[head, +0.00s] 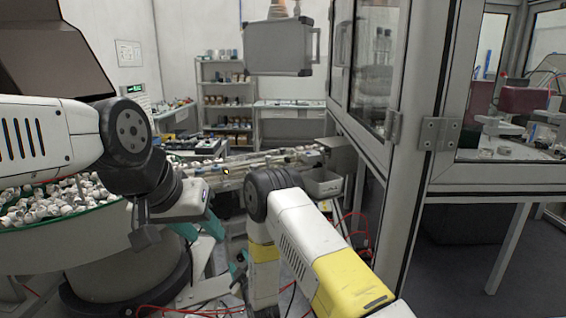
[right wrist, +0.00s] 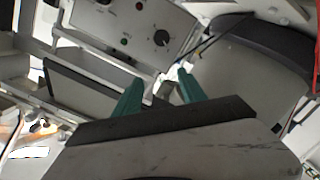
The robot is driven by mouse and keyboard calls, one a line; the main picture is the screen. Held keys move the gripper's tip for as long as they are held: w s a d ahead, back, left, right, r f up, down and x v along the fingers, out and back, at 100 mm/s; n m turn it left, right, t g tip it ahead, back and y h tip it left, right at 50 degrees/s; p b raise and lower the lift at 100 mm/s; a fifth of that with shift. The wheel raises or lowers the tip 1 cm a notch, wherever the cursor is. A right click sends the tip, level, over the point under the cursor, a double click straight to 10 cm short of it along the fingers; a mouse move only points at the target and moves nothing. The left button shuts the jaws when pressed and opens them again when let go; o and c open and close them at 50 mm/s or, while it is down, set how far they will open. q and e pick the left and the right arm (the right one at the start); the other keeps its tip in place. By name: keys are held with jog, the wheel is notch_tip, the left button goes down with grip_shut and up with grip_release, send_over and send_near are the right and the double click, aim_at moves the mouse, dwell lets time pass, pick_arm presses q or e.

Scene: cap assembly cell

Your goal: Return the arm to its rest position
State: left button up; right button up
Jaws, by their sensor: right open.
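My right arm comes in from the bottom right of the head view, bends at a dark elbow joint and drops downward. My right gripper (right wrist: 160,92) shows in the right wrist view as two teal fingers set apart, with nothing between them. In the head view it is low down and mostly hidden by the arm. My left arm reaches in from the left. My left gripper (head: 198,228) points down with teal fingers beside the round feeder bowl. Its fingertips are partly hidden, so its opening is unclear.
A feeder bowl (head: 112,228) full of small white caps stands at the left. A framed glass enclosure (head: 415,165) stands close on the right. Red cables lie low. Shelves (head: 225,100) stand at the back.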

jog(key=w+d+r+m+g+h, duration=0.15)
jog(key=d+r, duration=0.35)
jog(key=r, duration=0.5)
jog(key=w+d+r+m+g+h, duration=0.1)
jog(key=w+d+r+m, duration=0.25)
jog(key=r, duration=0.55)
jog(key=s+d+r+m+g, duration=0.3)
jog(key=s+d+r, duration=0.7)
jog(key=r, duration=0.1)
jog(key=s+d+r+m+g, duration=0.1)
jog(key=s+d, duration=0.2)
jog(key=s, duration=0.5)
jog(key=s+d+r+m+g+h, duration=0.1)
jog(key=s+d, duration=0.3)
jog(key=s, duration=0.5)
jog(key=s+d+r+m+g+h, duration=0.1)
jog(key=s+d+r+m, duration=0.1)
jog(key=s, duration=0.7)
jog(key=shift+s+d+r+g, duration=0.2)
jog(key=shift+d+r+g, duration=0.25)
jog(key=shift+d, duration=0.3)
jog(key=shift+c, duration=0.4)
